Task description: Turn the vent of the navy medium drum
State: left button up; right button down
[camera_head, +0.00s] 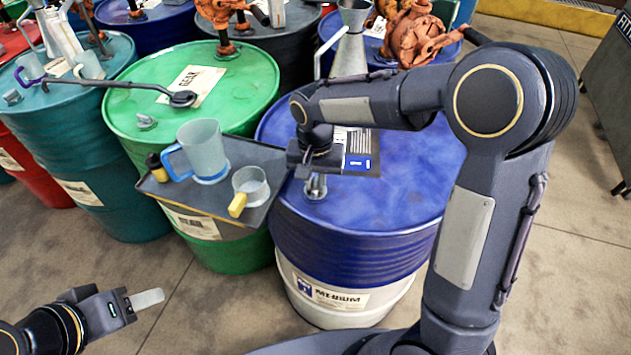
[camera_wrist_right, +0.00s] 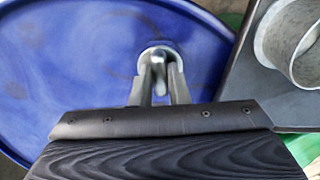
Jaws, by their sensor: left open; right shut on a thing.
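The navy medium drum (camera_head: 345,265) stands upright in the middle of the head view, with a blue top, a white lower band and a label reading MEDIUM. Its small metal vent (camera_head: 316,187) is at the near left part of the lid, and it also shows in the right wrist view (camera_wrist_right: 158,58). My right gripper (camera_wrist_right: 158,88) is over the lid with its fingers closed on the vent from both sides. My left gripper (camera_head: 148,299) is at the lower left over the floor, away from the drums; its fingers look empty.
A dark tray (camera_head: 218,205) beside the vent holds a clear jug (camera_head: 203,150) with a blue handle and a small cup (camera_head: 250,186) with a yellow handle. A green drum (camera_head: 245,90) and a teal drum (camera_head: 95,190) stand left.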

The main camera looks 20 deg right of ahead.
aim_at(316, 184)
jog(key=m, duration=0.5)
jog(key=shift+m, duration=0.3)
dwell(0.4)
jog(key=c, duration=1.4)
grip_release()
notch_tip(316, 184, up, 8)
jog(key=shift+f, duration=0.1)
